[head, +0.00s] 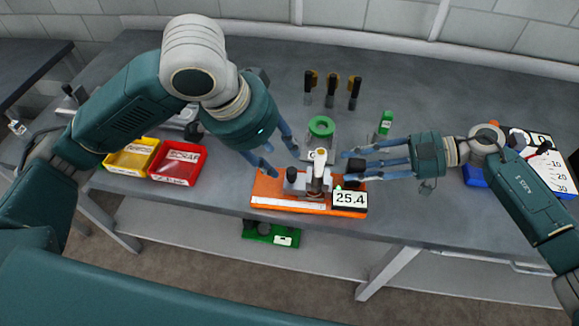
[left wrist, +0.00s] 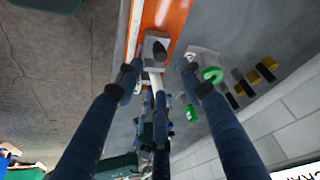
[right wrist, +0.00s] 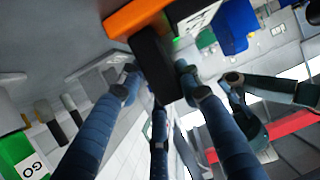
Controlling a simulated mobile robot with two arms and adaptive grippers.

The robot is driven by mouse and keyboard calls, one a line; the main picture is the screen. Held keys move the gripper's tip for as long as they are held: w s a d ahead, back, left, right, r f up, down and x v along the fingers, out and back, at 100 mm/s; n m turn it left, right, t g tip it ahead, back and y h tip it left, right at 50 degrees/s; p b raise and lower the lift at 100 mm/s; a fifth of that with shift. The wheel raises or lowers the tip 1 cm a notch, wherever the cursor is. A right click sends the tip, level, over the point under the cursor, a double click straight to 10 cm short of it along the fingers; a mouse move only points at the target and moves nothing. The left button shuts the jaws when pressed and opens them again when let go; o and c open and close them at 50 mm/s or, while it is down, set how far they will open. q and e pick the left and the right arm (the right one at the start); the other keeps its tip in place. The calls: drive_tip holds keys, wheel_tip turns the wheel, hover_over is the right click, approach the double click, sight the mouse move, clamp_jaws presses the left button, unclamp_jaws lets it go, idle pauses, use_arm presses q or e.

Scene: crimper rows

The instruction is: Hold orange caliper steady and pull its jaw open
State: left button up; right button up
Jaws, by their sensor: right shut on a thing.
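The orange caliper (head: 262,197) lies at the front edge of the grey table, with a 25.4 display (head: 349,199) at its right end. A grey block with a black knob (head: 291,174) stands on its left half. My left gripper (head: 285,164) is open just above this knob. In the left wrist view, the knob (left wrist: 160,48) lies just beyond the spread fingertips, apart from them. My right gripper (head: 349,165) is shut on a black block at the caliper's right end. In the right wrist view, this black block (right wrist: 153,62) sits between the fingers.
A clear stand with a green ring (head: 321,127) stands behind the caliper, with a green block (head: 385,122) to its right. Several black-handled tools (head: 331,90) stand further back. Yellow (head: 131,156) and red (head: 175,164) bins are at left. A green item (head: 271,232) is below the table's front edge.

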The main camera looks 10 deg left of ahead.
sight(292, 170)
use_arm(q)
drive_tip(key=x, duration=0.8)
drive_tip(key=shift+w+d+f, duration=0.1)
drive_tip(key=shift+d+f, duration=0.05)
drive_tip(key=shift+f, duration=0.1)
clamp_jaws()
